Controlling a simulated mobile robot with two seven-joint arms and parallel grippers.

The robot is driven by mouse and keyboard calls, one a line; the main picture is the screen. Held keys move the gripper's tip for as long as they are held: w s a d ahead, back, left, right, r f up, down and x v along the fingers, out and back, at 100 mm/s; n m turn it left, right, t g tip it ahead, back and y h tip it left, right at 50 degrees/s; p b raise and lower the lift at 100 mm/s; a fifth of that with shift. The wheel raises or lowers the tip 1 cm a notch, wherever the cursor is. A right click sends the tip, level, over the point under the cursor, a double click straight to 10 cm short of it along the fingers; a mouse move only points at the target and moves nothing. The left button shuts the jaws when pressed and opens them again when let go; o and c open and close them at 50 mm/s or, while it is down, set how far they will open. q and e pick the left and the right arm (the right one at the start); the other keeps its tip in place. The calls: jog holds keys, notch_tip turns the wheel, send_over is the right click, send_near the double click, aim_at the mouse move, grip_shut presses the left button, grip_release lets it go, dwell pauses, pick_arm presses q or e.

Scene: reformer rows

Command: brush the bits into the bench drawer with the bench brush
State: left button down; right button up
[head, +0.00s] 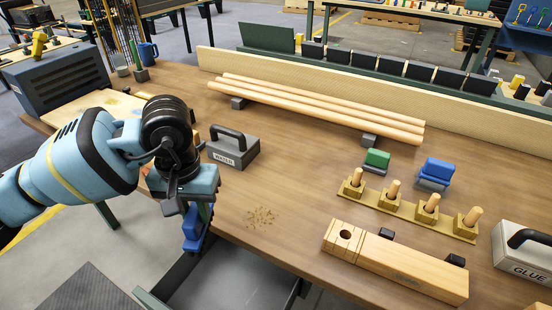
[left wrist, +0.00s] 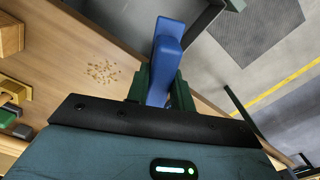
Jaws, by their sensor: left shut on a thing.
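The bits (head: 262,217) are a small scattered patch of tan crumbs on the brown bench top, near its front edge. They also show in the left wrist view (left wrist: 103,72). My left gripper (head: 198,210) is shut on a blue tool, which looks like the bench brush (head: 191,232). It hangs at the bench's front edge, left of the bits and apart from them. The brush also shows in the left wrist view (left wrist: 166,48); its bristles cannot be made out. The bench drawer (head: 222,272) stands open below the front edge, with a grey interior. My right gripper is not in view.
Long wooden rods (head: 320,108) lie at the back. A drilled wooden block (head: 395,262) and a rack of pegs (head: 420,213) stand to the right. The bench around the bits is clear.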

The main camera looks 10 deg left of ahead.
pick_arm(q)
jog(key=w+d+r+n+b, duration=0.1)
jog(key=w+d+r+n, duration=0.1)
jog(key=w+d+n, duration=1)
jog(key=w+n, duration=0.1)
jog(key=w, duration=0.1)
jog(key=shift+w+d, duration=0.25)
jog(key=shift+w, duration=0.1)
